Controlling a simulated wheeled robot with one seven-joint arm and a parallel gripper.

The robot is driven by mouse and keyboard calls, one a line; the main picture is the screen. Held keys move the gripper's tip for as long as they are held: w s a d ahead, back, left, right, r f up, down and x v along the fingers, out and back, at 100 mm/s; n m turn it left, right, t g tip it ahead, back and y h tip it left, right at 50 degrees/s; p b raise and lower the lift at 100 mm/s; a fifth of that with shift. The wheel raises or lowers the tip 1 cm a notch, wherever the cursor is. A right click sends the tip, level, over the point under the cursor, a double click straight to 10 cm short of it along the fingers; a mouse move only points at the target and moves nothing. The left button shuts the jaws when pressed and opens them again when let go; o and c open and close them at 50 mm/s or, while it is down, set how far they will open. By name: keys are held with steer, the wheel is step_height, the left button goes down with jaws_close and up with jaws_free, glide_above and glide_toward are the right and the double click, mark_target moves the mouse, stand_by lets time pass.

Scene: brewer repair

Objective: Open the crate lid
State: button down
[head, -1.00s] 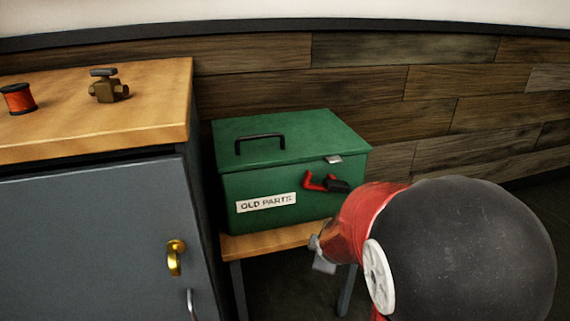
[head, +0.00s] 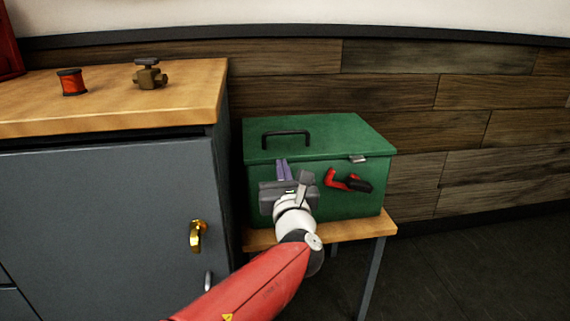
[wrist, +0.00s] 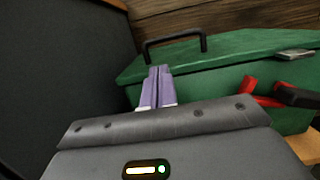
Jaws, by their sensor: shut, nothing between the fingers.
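The green crate (head: 350,200) stands on a small wooden stand, its lid (head: 335,135) down. A black handle (head: 287,135) sits on top of the lid; it also shows in the wrist view (wrist: 175,40). A red latch lever with a black grip (head: 348,181) is on the crate's front, below a small metal catch (head: 357,159) at the lid edge. My gripper (head: 282,167) is in front of the crate's left front, its purple fingers together and empty, pointing toward the lid's front edge below the handle. In the wrist view the fingers (wrist: 155,88) overlap the crate front. My gripper hides the crate's label.
A grey cabinet (head: 100,220) with a wooden top and a brass knob stands close to the crate's left. An orange spool (head: 72,82) and a brass valve (head: 149,74) are on it. The floor to the right is clear.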

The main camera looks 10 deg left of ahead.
mark_target(278, 154)
steer(key=x, duration=0.8)
steer(key=shift+w, duration=0.35)
steer(key=shift+r, duration=0.15)
